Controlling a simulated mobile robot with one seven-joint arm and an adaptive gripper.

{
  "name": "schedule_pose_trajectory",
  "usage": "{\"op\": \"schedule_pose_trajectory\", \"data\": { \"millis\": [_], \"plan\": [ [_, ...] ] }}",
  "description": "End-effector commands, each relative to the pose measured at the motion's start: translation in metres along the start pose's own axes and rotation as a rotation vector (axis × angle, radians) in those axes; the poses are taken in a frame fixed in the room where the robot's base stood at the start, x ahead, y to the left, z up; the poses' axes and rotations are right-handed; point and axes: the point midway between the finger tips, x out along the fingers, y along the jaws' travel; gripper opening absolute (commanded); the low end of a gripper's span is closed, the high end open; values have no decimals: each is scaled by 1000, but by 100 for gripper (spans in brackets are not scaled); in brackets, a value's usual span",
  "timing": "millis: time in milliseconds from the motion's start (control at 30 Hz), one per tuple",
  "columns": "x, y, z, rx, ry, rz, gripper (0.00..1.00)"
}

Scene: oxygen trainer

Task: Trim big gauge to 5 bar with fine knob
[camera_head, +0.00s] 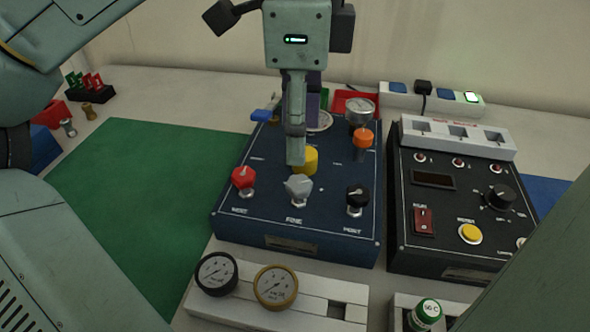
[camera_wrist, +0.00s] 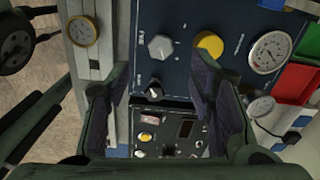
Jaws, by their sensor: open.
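The grey fine knob (camera_head: 298,188) stands on the sloping blue panel (camera_head: 270,225), above the FINE label. It also shows in the wrist view (camera_wrist: 160,47), ahead of the fingers. The big gauge (camera_wrist: 269,51) has a white dial in the wrist view; its reading is too small to tell. In the head view my gripper hides most of this gauge (camera_head: 320,121). My gripper (camera_head: 295,158) is open and empty, pointing down above the panel near the grey knob and the yellow knob (camera_head: 306,160). In the wrist view its fingers (camera_wrist: 163,95) are spread apart.
A red knob (camera_head: 243,177) and a black knob (camera_head: 357,197) flank the fine knob. An orange knob (camera_head: 363,137) and a smaller gauge (camera_head: 360,109) stand behind. A black control box (camera_head: 450,205) is at right. Two loose gauges (camera_head: 276,286) lie in a white tray in front.

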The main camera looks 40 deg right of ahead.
Motion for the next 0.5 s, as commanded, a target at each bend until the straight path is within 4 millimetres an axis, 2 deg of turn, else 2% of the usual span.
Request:
{"op": "schedule_pose_trajectory", "data": {
  "millis": [100,300,500],
  "plan": [
    [27,0,0,4,4,2,49],
    [60,0,0,-1,1,-1,49],
    [79,0,0,0,1,-3,49]
  ]
}}
